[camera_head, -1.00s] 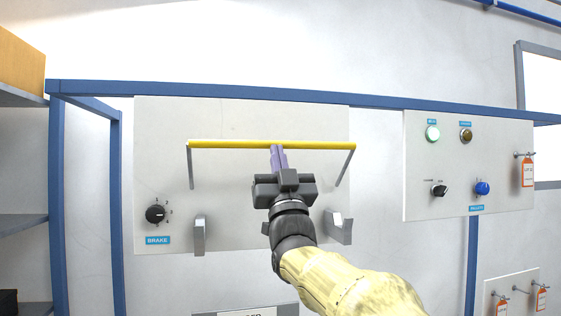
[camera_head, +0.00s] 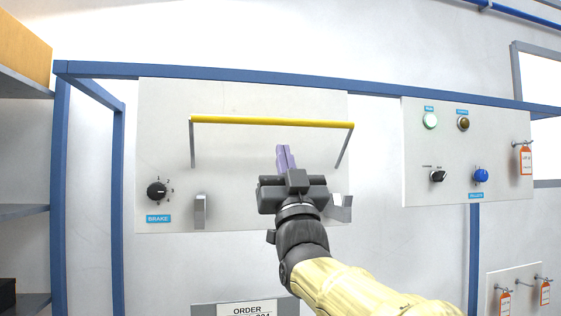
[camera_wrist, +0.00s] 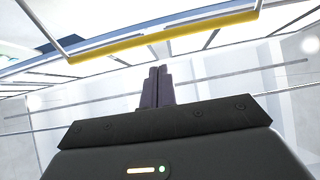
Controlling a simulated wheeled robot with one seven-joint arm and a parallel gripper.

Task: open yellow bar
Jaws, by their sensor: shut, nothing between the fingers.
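The yellow bar (camera_head: 270,122) runs level across the upper part of a light grey panel (camera_head: 165,140), with a grey metal arm at each end. In the wrist view the bar (camera_wrist: 165,36) crosses the top, tilted, beyond the fingertips. My gripper (camera_head: 284,150) is a little below the bar in the head view, right of the panel's middle. Its purple fingers are shut together and empty, apart from the bar. In the wrist view the fingers (camera_wrist: 157,75) point toward the bar, with a gap between.
Two metal brackets (camera_head: 200,211) (camera_head: 340,207) are below the bar; my gripper partly covers the right one. A black BRAKE knob (camera_head: 157,190) is at lower left. A second panel (camera_head: 415,185) with buttons is at right. Blue frame posts (camera_head: 118,200) stand at left.

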